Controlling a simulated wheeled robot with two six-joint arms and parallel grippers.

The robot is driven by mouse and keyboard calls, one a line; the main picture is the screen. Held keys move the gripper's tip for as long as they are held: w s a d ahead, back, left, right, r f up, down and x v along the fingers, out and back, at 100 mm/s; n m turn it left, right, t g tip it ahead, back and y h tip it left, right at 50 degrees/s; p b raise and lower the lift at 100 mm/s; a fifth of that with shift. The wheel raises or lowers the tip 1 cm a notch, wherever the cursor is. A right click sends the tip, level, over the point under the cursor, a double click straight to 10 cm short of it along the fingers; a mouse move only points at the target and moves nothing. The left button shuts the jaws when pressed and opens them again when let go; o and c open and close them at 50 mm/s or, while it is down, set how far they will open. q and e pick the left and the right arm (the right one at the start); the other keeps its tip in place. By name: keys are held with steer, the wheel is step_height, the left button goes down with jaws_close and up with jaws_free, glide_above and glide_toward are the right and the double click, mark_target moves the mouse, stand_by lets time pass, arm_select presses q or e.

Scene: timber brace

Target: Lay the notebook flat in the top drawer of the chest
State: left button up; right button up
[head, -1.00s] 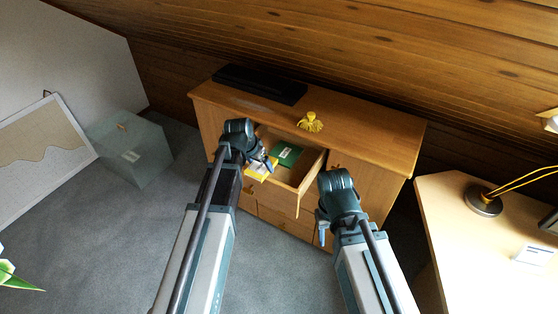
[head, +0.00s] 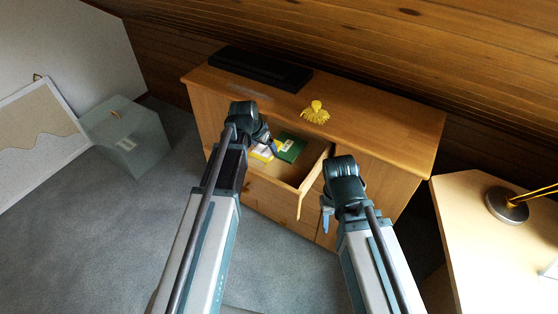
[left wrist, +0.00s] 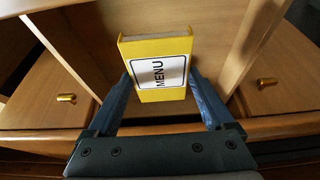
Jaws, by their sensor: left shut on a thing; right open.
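My left gripper (head: 270,143) is over the open top drawer (head: 316,168) of the wooden chest (head: 400,150). It is shut on a yellow book (left wrist: 161,88) with a white label reading MENU, which looks like the notebook; the book also shows in the head view (head: 262,153). In the left wrist view the fingers are at its two sides, with the drawer's walls around it. Whether it touches the drawer floor I cannot tell. A green flat thing (head: 291,147) shows beside it in the drawer. My right gripper (head: 327,216) is open and empty, in front of the chest.
A yellow tasselled thing (head: 316,113) and a black flat box (head: 260,68) are on the chest top. A desk with a lamp (head: 507,205) stands at the right. A grey-green box (head: 124,138) is on the floor at the left. The carpet between is clear.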

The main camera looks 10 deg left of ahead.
mark_target(268, 171)
arm_select(q)
steer(key=shift+w+f, duration=0.15)
steer(key=shift+f, duration=0.15)
step_height(268, 171, down, 10)
steer(key=b, duration=1)
steer(key=shift+f, duration=0.1)
steer(key=o, duration=1.1)
steer(key=shift+o, duration=0.9)
